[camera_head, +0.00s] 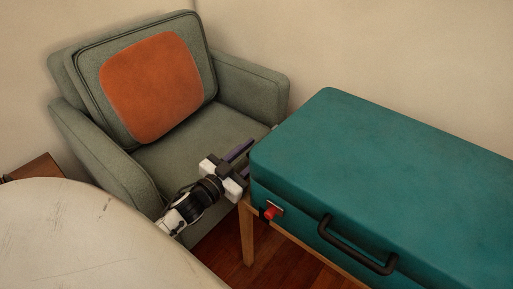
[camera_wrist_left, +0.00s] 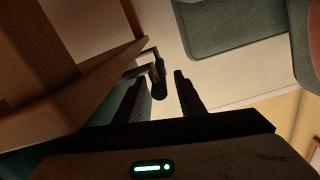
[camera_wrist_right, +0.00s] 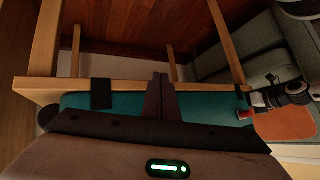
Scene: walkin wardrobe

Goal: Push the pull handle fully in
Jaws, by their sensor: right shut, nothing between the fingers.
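A teal suitcase (camera_head: 385,150) lies flat on a wooden stand (camera_head: 247,235). Its pull handle, a dark grip (camera_wrist_left: 159,82) on a grey rod, sticks out from the suitcase's end in the left wrist view. In the head view it is mostly hidden beside the suitcase's left end. My left gripper (camera_head: 245,157) is at that end. In the left wrist view its two fingers are apart and empty, with the dark grip showing near and between their tips. My right gripper (camera_wrist_right: 160,82) is shut and empty by the suitcase's front side, outside the head view.
A grey-green armchair (camera_head: 205,140) with an orange cushion (camera_head: 152,85) stands behind my left gripper. The suitcase's front has a black carry handle (camera_head: 355,247) and a red latch (camera_head: 272,212). A pale rounded surface (camera_head: 90,240) fills the lower left.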

